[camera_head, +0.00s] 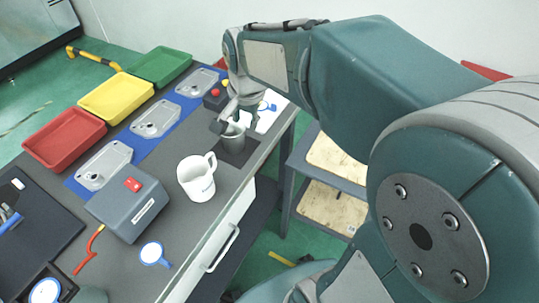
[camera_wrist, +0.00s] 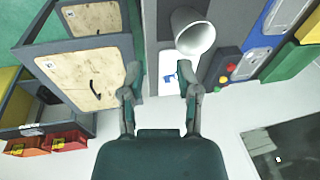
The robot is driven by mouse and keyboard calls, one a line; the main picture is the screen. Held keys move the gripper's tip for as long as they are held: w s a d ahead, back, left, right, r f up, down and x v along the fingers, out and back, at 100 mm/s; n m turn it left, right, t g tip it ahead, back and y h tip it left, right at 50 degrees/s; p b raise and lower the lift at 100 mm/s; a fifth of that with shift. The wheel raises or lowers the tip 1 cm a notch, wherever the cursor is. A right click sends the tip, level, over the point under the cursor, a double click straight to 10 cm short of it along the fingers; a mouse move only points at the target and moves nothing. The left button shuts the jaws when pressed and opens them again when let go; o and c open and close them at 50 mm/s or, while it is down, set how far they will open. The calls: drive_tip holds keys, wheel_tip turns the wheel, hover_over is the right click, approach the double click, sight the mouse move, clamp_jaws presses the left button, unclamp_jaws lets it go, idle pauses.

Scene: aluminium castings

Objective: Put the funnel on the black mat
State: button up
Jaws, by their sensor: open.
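I cannot tell whether a finger touches the piece.
Red (camera_head: 62,140), yellow (camera_head: 117,97) and green (camera_head: 160,66) trays line the far side. Castings lie on a blue strip. A white sheet (camera_wrist: 167,66) lies near the fingers.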

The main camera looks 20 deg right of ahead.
drive_tip(key=s+r+n+t, duration=0.2)
drive_tip(key=s+n, duration=0.8)
drive_tip(key=s, duration=0.5)
drive_tip(key=shift+s+a+r+t, duration=0.2)
drive_tip(key=shift+s+r+t, duration=0.1)
drive_tip(key=shift+r+t, duration=0.1)
